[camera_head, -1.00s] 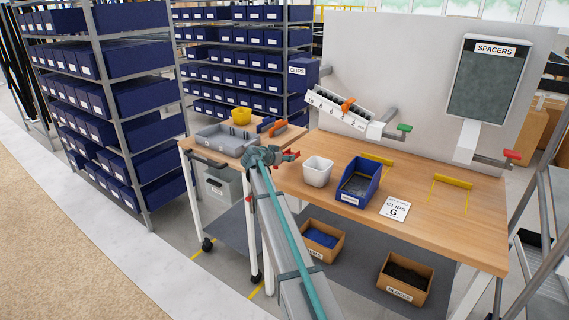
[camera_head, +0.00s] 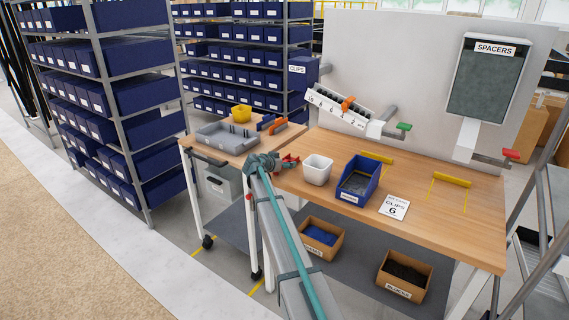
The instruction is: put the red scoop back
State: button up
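My gripper (camera_head: 288,162) is at the end of my teal and grey arm, over the left end of the wooden bench, just left of the white cup (camera_head: 317,169). Red parts show at its tip. They are too small to tell whether they are its fingers or a red scoop in them, and its opening cannot be made out. An orange-red piece (camera_head: 278,127) lies beside a blue piece (camera_head: 265,123) on the left cart, behind my gripper. I cannot tell if it is a scoop. An orange piece (camera_head: 347,103) sits at the white sloped rack (camera_head: 330,108).
A blue bin (camera_head: 372,170) and a "CLIPS 6" card (camera_head: 394,207) are on the bench (camera_head: 440,232). A grey tray (camera_head: 226,138) and a yellow bowl (camera_head: 241,114) are on the cart. The spacers dispenser (camera_head: 488,80) stands at right.

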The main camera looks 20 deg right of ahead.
jog(key=shift+r, duration=0.15)
jog(key=b+v, duration=0.2)
jog(key=v, duration=1)
jog(key=s+a+f+n+g+y, duration=0.2)
jog(key=s+f, duration=0.7)
jog(key=f, duration=0.4)
jog(key=s+a+f+n+g+y, duration=0.1)
jog(key=s+a+f+n+g, duration=0.15)
jog(key=s+f, duration=0.85)
jog(key=s+a+f+n+g+y, duration=0.2)
jog(key=s+f, duration=0.4)
jog(key=f, duration=0.8)
jog(key=s+a+f+n+g+y, duration=0.1)
jog(key=s+a+f, duration=0.1)
jog(key=s+f, duration=0.35)
jog(key=s+a+f+n+g+y, duration=0.1)
jog(key=s+a+f, duration=0.1)
jog(key=s, duration=0.7)
jog(key=s+a+f+n+g+y, duration=0.1)
jog(key=s+a+f, duration=0.1)
jog(key=s+f, duration=0.35)
jog(key=s+a+n+g+y, duration=0.1)
jog(key=s+a+g, duration=0.1)
jog(key=s, duration=1)
jog(key=s+a+f+n+g+y, duration=0.1)
jog(key=s+a, duration=0.3)
jog(key=s, duration=0.9)
jog(key=shift+a+f+g+y, duration=0.15)
jog(key=shift+a+g+y, duration=0.05)
jog(key=shift+g+y, duration=0.55)
